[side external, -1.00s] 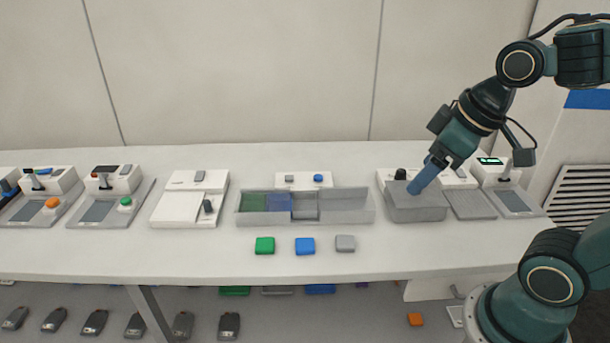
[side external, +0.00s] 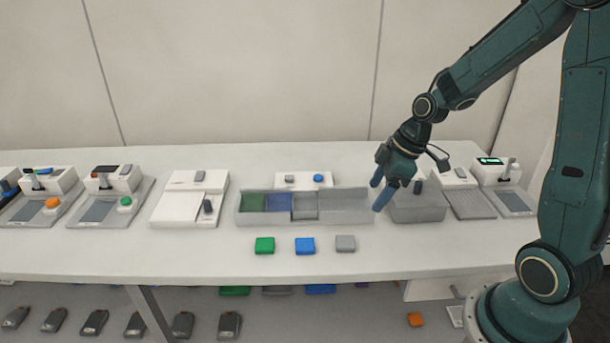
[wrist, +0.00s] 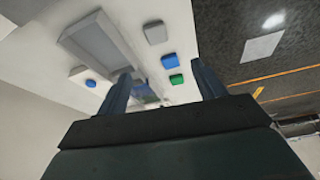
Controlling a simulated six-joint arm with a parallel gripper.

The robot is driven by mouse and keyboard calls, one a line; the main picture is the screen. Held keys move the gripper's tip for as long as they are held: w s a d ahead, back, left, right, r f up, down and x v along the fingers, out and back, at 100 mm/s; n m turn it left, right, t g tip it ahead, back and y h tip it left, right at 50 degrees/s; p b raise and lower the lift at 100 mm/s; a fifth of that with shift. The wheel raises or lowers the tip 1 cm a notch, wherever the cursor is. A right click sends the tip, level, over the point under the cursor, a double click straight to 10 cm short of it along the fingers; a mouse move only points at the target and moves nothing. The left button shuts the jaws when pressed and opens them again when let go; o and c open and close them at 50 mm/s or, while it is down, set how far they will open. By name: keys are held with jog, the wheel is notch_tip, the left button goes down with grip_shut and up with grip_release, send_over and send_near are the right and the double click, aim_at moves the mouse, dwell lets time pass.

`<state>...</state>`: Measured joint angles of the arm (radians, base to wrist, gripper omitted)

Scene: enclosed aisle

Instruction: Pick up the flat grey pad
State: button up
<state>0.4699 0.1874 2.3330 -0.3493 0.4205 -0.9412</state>
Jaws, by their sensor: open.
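The flat grey pad (side external: 345,243) lies on the white table, at the right end of a row with a blue pad (side external: 305,245) and a green pad (side external: 264,245). It also shows in the wrist view (wrist: 155,33), above the blue pad (wrist: 169,61) and the green pad (wrist: 176,79). My gripper (side external: 380,196) is open and empty. It is above the table near the right end of the grey tray, up and to the right of the grey pad and apart from it. Both fingers show in the wrist view (wrist: 160,90).
The long grey tray (side external: 345,207) with green, blue and grey compartments stands behind the pads. A grey box (side external: 418,206) stands just right of my gripper. White devices line the table at left and right. The table front around the pads is clear.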

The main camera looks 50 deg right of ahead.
jog(key=f, duration=0.1)
jog(key=d+f, duration=0.1)
jog(key=w+f, duration=0.1)
jog(key=shift+d+f+n+y, duration=0.15)
jog(key=shift+d+n+y, duration=0.15)
jog(key=shift+n, duration=0.1)
send_over(347, 241)
jog(key=s+d, duration=0.2)
jog(key=shift+w+f, duration=0.1)
jog(key=shift+f, duration=3.85)
jog(key=shift+a+x, duration=0.2)
jog(key=shift+x, duration=2.3)
jog(key=shift+c, duration=0.4)
